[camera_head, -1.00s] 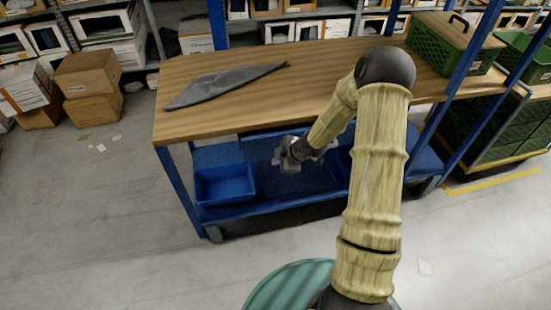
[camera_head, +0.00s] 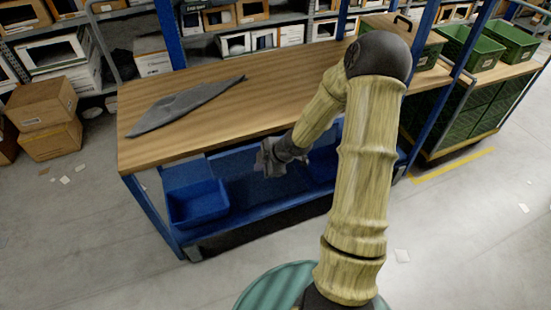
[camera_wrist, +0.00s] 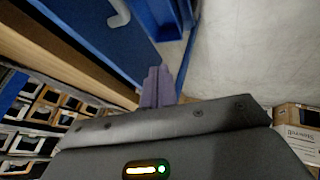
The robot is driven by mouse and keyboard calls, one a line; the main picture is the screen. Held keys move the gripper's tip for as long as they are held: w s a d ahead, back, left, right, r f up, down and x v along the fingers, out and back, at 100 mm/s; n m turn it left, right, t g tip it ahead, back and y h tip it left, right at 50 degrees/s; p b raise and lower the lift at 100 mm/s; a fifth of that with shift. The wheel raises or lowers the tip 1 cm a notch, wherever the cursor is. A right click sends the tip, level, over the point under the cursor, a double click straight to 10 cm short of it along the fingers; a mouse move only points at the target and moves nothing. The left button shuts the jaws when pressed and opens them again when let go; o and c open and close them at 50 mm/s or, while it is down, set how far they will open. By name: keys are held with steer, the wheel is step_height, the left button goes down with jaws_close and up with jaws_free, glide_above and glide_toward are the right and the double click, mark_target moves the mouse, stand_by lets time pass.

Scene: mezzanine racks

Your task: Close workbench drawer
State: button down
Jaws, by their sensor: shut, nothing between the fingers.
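The workbench has a wooden top (camera_head: 230,110) and a blue frame, and stands in front of me. In the wrist view, a blue drawer front (camera_wrist: 105,45) runs below the wooden edge (camera_wrist: 60,60), with a pale grey handle (camera_wrist: 119,13) near the top of the picture. How far the drawer stands out cannot be told; my arm and the bench top hide much of it in the head view. My gripper (camera_head: 262,160) is at the bench's front side, just below the top. Its fingers (camera_wrist: 157,86) are shut and empty, close to the blue front; contact is unclear.
A grey cloth (camera_head: 185,105) lies on the bench top. A blue bin (camera_head: 198,205) sits on the lower shelf. Green crates (camera_head: 472,45) stand on a trolley at the right. Cardboard boxes (camera_head: 45,115) stand at the left.

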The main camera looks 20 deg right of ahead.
steer(key=s+a+r+m+g+h, duration=0.1)
steer(key=s+a+r+m+h, duration=0.1)
steer(key=s+r+m, duration=0.4)
steer(key=s+a+r+m+g+h, duration=0.2)
steer(key=s+r+m, duration=0.5)
steer(key=s+m, duration=0.3)
steer(key=s, duration=0.2)
steer(key=shift+s, duration=0.3)
